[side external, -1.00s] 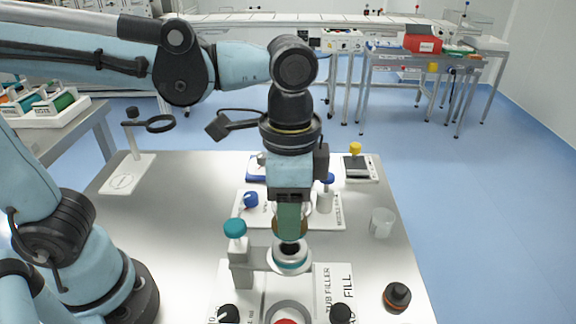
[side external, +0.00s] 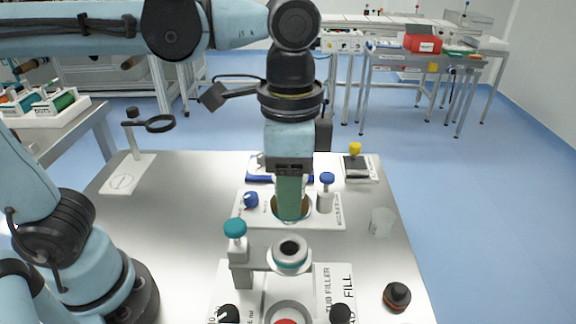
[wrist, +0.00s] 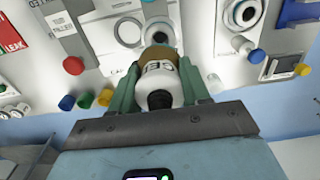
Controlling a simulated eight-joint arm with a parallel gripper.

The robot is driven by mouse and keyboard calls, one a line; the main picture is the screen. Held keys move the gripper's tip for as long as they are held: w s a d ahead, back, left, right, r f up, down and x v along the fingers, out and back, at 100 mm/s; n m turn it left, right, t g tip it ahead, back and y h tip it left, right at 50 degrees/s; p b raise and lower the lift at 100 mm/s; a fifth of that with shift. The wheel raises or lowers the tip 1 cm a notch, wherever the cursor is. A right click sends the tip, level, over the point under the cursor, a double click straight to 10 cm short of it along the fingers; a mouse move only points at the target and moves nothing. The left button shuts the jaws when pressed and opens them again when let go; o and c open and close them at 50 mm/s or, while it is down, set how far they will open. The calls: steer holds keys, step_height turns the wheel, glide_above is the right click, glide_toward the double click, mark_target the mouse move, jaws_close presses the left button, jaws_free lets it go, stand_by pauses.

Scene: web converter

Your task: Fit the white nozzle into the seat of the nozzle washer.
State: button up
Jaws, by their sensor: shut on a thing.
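My gripper (side external: 289,216), with green fingers, is above the nozzle washer (side external: 258,216) in the side view. The washer is a white plate with blue knobs. In the wrist view my gripper (wrist: 160,88) is shut on the white nozzle (wrist: 161,76), which has dark lettering, a black end facing the camera and a brown part beyond it. In the side view the fingers largely hide the nozzle; brown shows beside them. The washer's seat is mostly hidden behind the fingers, so I cannot tell the gap between nozzle and seat.
The tub filler (side external: 330,285) stands in front, with a ring holder (side external: 290,255) and a teal knob (side external: 235,227). A clear cup (side external: 382,222) and a black knob (side external: 397,296) stand to the right.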

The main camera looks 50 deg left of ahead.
steer(key=w+a+f+n, duration=0.3)
steer(key=w+a, duration=0.4)
steer(key=w+a+f+n, duration=0.3)
steer(key=w+a, duration=0.3)
steer(key=shift+w+a+f, duration=0.3)
steer(key=shift+w+a, duration=0.1)
steer(key=shift+f, duration=0.15)
steer(key=shift+f, duration=2.65)
steer(key=shift+f, duration=1.9)
steer(key=o, duration=1.4)
